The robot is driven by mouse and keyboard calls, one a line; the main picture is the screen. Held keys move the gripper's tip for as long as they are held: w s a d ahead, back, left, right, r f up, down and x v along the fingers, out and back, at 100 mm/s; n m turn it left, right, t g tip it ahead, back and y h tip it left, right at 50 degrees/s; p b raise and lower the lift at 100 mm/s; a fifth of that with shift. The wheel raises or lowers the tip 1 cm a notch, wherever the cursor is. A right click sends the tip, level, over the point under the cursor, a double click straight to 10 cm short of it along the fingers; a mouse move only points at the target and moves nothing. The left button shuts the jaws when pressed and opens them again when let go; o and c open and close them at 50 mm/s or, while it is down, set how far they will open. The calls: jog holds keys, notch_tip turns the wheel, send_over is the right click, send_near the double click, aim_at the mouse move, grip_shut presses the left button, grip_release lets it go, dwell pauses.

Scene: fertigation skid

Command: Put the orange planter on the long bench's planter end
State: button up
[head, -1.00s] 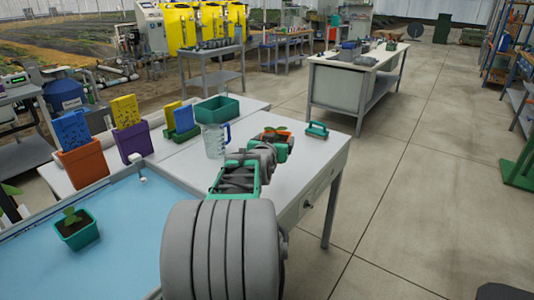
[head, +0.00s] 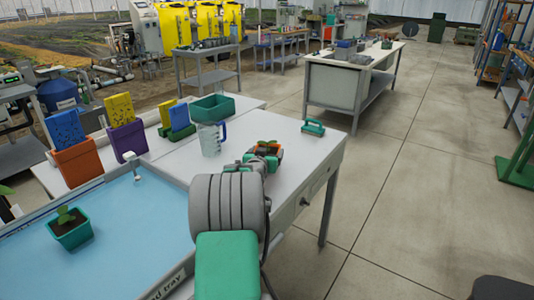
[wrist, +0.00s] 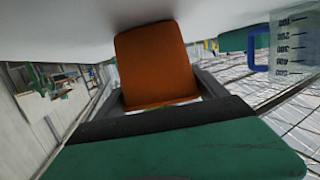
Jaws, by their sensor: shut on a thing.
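The orange planter (head: 276,155) with a small green plant is at my gripper (head: 262,157), over the right part of the near white bench (head: 190,165). In the wrist view the planter (wrist: 153,62) shows as a plain orange side between the dark fingers of my gripper (wrist: 155,90), which is shut on it. Its base meets or nearly meets the white top there; I cannot tell if it touches. In the head view my arm hides part of it. No label marks a planter end, and I cannot tell which bench is the long one.
A clear jug (head: 211,139) with a blue handle stands left of the planter. A green-handled tool (head: 313,127) lies beyond it. A teal pot (head: 70,230) with a seedling stands in the blue tray (head: 125,225). Another bench (head: 335,85) stands farther back across open floor.

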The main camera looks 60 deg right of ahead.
jog(key=o, duration=1.5)
jog(key=shift+a+r+p, duration=0.1)
jog(key=shift+r+p, duration=0.1)
jog(key=shift+p, duration=0.15)
jog(key=v, duration=0.7)
jog(key=shift+s+a, duration=0.1)
